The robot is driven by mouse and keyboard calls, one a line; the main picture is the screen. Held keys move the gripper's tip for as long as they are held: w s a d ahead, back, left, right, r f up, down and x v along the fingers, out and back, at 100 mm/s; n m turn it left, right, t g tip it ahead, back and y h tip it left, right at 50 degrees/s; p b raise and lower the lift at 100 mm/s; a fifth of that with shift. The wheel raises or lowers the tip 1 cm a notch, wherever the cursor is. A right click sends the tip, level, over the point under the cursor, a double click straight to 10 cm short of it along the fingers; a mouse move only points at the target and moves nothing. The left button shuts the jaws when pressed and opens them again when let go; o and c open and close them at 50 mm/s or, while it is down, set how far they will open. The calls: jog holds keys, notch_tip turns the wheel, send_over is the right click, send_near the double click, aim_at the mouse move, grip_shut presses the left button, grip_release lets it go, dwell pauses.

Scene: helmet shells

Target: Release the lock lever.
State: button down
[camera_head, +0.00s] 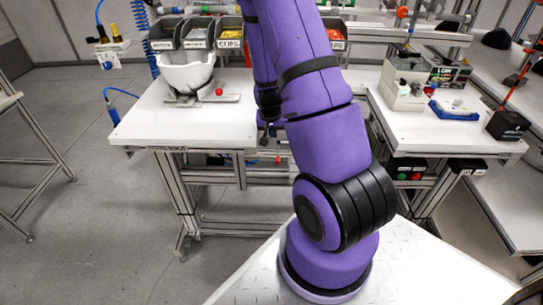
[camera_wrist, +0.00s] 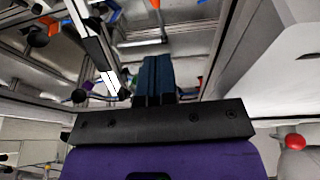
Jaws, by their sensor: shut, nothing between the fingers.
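A red ball knob (camera_head: 219,92), which looks like the end of the lock lever, sits at the right of a grey fixture base (camera_head: 190,99) on the left white table. A white helmet shell (camera_head: 187,70) rests open side up on that fixture. In the wrist view a red knob (camera_wrist: 295,141) shows at the lower right on a grey part. My gripper (camera_wrist: 153,62) is shut and empty, its dark fingers together, well to the left of the knob and apart from it. In the head view my purple arm covers much of the middle, and I cannot make out the fingertips.
Bins (camera_head: 196,34) with small parts line the back of the table (camera_head: 140,125). A blue coiled hose hangs at their left. A grey box fixture (camera_head: 403,82) and a blue tray (camera_head: 455,111) stand on the right table. The front left of the table is clear.

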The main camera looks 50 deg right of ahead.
aim_at(277, 158)
dwell(0.3)
jog(key=x, duration=0.8)
jog(key=s+x, duration=0.1)
jog(key=x, duration=0.3)
jog(key=shift+a+f, duration=0.1)
jog(key=shift+f, duration=0.9)
